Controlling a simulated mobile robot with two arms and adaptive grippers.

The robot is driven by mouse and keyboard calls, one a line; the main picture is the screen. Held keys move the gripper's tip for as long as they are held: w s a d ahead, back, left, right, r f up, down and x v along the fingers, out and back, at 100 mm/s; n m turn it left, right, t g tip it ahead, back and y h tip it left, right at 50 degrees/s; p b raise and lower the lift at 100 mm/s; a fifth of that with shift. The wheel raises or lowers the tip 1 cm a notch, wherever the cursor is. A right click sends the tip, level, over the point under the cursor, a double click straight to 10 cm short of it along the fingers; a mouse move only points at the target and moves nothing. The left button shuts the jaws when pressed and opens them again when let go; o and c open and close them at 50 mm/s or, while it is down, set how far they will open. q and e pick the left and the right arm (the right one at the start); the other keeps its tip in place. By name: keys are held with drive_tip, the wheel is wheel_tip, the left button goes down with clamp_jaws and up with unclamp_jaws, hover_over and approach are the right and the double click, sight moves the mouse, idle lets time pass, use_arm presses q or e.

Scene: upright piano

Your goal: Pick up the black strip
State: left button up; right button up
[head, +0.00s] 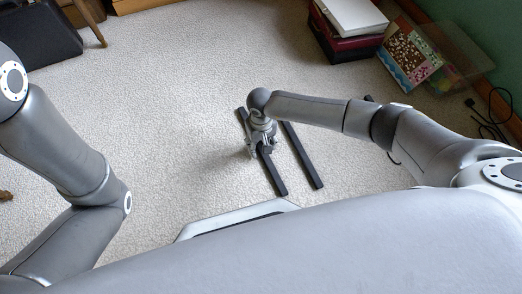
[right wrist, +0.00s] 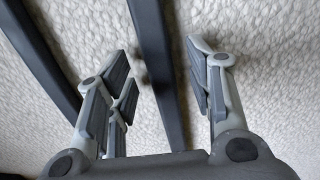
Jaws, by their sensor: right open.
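Two long black strips lie side by side on the carpet in the head view, a left one (head: 273,176) and a right one (head: 303,155). My right gripper (head: 260,148) is over the left strip and hides part of its middle. In the right wrist view my right gripper (right wrist: 162,52) is open, and one black strip (right wrist: 155,60) runs between its fingers with gaps to both sides. The other strip (right wrist: 38,55) passes outside the fingers at the left. Whether the fingertips touch the carpet I cannot tell. My left arm shows at the left; its gripper is out of view.
Pale carpet (head: 185,75) is clear around the strips. Books or boxes (head: 345,30) and a clear plastic bin (head: 440,60) stand at the upper right, with black cables (head: 490,120) near the wall. A black case (head: 35,40) is at the upper left.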

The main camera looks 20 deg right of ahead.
drive_tip(key=shift+f, duration=0.25)
clamp_jaws()
drive_tip(key=shift+r, duration=0.1)
